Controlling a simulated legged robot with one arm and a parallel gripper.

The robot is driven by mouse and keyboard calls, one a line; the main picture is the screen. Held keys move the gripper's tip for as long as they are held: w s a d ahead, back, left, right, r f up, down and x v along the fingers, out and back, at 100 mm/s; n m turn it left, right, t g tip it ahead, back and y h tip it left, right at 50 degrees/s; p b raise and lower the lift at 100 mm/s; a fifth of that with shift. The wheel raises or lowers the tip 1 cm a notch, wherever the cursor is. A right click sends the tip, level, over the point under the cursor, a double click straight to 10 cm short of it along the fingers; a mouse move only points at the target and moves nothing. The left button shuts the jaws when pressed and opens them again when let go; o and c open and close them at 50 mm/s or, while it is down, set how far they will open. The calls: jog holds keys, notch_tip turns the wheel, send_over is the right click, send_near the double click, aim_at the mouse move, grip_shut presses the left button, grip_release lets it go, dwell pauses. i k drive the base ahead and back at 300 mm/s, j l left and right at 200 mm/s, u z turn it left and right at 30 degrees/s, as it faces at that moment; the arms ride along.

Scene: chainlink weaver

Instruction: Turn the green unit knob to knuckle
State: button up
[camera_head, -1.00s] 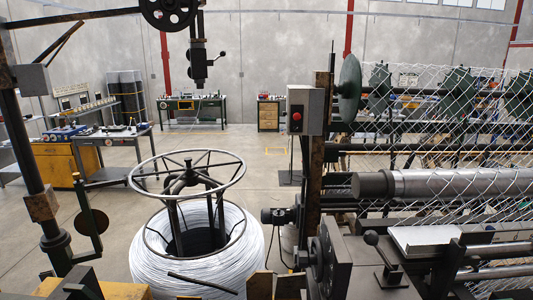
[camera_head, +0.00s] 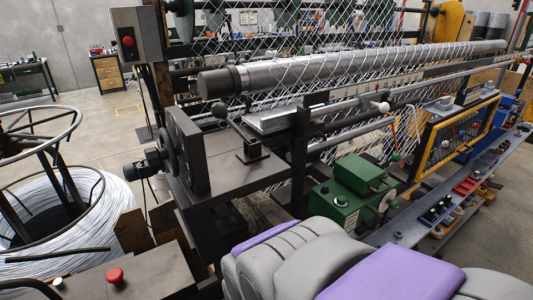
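The green unit (camera_head: 333,208) stands low at the center right, beside the dark machine frame. A dark round knob (camera_head: 342,200) shows on its upper face. It is too small to read its setting. A second green box (camera_head: 360,172) sits just behind and higher, with small handles. My own grey and purple body parts fill the bottom right, in front of the unit. My gripper is not in view.
A steel roller (camera_head: 350,65) with chainlink mesh runs across the back. A wire coil (camera_head: 85,235) stands at left. A red button (camera_head: 115,275) is on a box at bottom left. A yellow-framed panel (camera_head: 455,140) and a long tool rail (camera_head: 450,200) are at right.

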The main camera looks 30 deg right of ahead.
aim_at(393, 204)
jog(key=l+z, duration=0.1)
jog(key=z, duration=0.8)
jog(key=j+z, duration=0.1)
jog(key=z, duration=0.9)
